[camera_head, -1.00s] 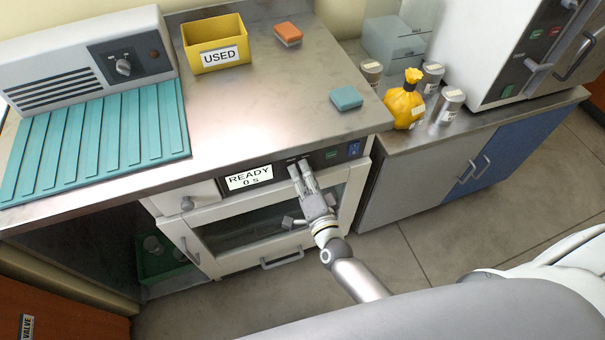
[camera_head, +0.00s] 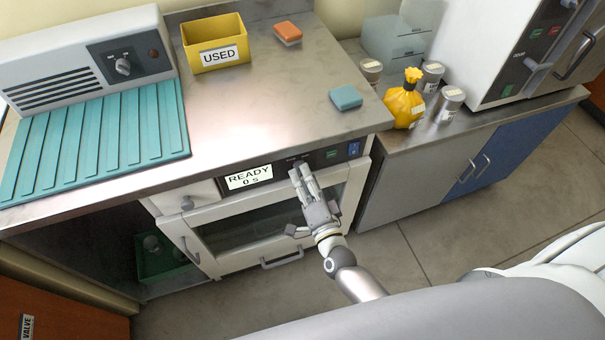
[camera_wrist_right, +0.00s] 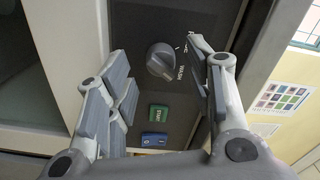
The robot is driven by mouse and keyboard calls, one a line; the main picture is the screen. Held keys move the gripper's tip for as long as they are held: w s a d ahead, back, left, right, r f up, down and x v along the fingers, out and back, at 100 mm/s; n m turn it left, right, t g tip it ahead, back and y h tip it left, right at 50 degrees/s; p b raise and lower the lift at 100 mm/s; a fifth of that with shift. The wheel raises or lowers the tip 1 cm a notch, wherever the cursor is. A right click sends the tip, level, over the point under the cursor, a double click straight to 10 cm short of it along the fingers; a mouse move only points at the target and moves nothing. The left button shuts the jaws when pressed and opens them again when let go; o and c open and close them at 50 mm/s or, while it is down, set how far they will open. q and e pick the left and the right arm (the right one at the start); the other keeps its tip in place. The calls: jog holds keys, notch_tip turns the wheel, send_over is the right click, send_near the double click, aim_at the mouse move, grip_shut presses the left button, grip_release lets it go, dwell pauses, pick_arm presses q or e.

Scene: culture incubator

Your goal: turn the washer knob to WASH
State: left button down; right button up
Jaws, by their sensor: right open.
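The washer (camera_head: 262,218) is built in under the counter, with a dark control panel and a display reading READY 0 s (camera_head: 249,177). Its round grey knob (camera_wrist_right: 160,61) shows in the right wrist view, with white markings on the panel beside it. In the head view my fingers hide the knob. My right gripper (camera_head: 299,170) is in front of the panel. It is open, its fingers (camera_wrist_right: 160,75) to either side of the knob, apparently apart from it. My left gripper is not in view.
A green button (camera_wrist_right: 158,117) and a blue switch (camera_wrist_right: 154,140) sit close to the knob. The counter edge overhangs the panel. The washer door handle (camera_head: 282,259) sticks out below. A side cabinet (camera_head: 415,190) stands to the right; the floor in front is clear.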

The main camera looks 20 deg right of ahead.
jog(key=s, duration=1)
jog(key=shift+d, duration=0.2)
jog(key=s+f+n+g+y, duration=0.1)
jog(key=s+f+n+g, duration=0.35)
jog(key=f, duration=0.85)
jog(key=s+f+n+g+y, duration=0.1)
jog(key=s+f+n+g, duration=0.35)
jog(key=f, duration=0.85)
jog(key=s+d+f+n+g+h, duration=0.1)
jog(key=s+d+f+n+g, duration=0.1)
jog(key=s+f, duration=0.2)
jog(key=s+d+f+n+g, duration=0.3)
jog(key=s+f, duration=0.2)
jog(key=s, duration=0.6)
jog(key=s+d+f+n+g+h+p, duration=0.1)
jog(key=s+d+f+n+g, duration=0.1)
jog(key=s, duration=0.5)
notch_tip(320, 180, down, 3)
jog(key=shift+s+d+r+g+h, duration=0.2)
jog(key=shift+d+g+h, duration=0.1)
jog(key=shift+d+g, duration=0.3)
jog(key=shift+w+d, duration=0.1)
jog(key=shift+c, duration=0.5)
